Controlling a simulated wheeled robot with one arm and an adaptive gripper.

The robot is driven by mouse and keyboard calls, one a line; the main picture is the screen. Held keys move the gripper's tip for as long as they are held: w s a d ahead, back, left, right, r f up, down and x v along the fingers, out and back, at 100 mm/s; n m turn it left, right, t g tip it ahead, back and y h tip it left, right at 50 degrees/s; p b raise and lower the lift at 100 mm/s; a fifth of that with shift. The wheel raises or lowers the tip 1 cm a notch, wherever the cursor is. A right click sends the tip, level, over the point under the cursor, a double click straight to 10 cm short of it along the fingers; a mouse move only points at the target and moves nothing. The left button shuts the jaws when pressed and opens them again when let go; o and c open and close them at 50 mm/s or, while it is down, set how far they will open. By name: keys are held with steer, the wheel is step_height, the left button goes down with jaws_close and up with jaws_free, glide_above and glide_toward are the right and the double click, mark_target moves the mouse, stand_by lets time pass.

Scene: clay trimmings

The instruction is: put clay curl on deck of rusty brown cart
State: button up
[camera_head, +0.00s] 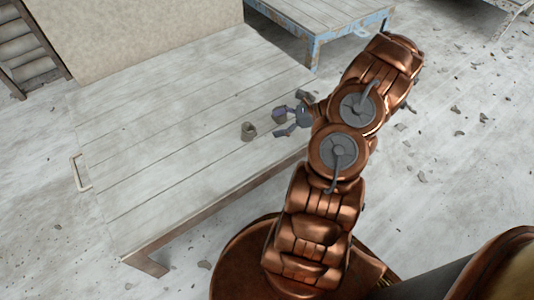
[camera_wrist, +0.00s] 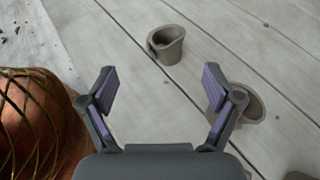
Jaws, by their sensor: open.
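A grey-brown rolled clay piece, a clay curl (camera_head: 248,131), stands on the plank deck near me. In the wrist view the same curl (camera_wrist: 166,46) stands upright ahead of my fingers. A second hollow clay piece (camera_wrist: 252,106) stands to the right, partly hidden behind my right finger. My gripper (camera_head: 282,122) is over the deck, pointing left. In the wrist view my gripper (camera_wrist: 158,78) is open, with nothing between its fingers. The pale deck (camera_head: 150,150) has a brown edge and leg, which may make it the rusty brown cart.
A pale handle (camera_head: 79,172) sticks out at the deck's left end. Behind stands another plank-topped cart with a worn blue frame (camera_head: 345,31). Small chips (camera_head: 422,176) litter the floor at right. Most of the near deck is bare. A wall block (camera_head: 140,35) stands behind it.

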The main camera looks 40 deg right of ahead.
steer(key=s+a+r+n+g, duration=0.2)
steer(key=a+r+n+g, duration=0.45)
steer(key=a, duration=0.55)
steer(key=s+a+r+n+g, duration=0.35)
steer(key=a+r+n, duration=0.5)
steer(key=a, duration=0.45)
steer(key=s+a+r+n+g+h, duration=0.1)
steer(key=s+r+n+h, duration=0.2)
steer(key=s, duration=0.7)
steer(key=s+a+r+n+g+h, duration=0.1)
steer(key=s+a+r+n+h, duration=0.1)
steer(key=s+n+h, duration=0.5)
steer(key=shift+s+a+r+n+g, duration=0.25)
steer(key=shift+s+r+n, duration=0.5)
steer(key=shift+s, duration=0.8)
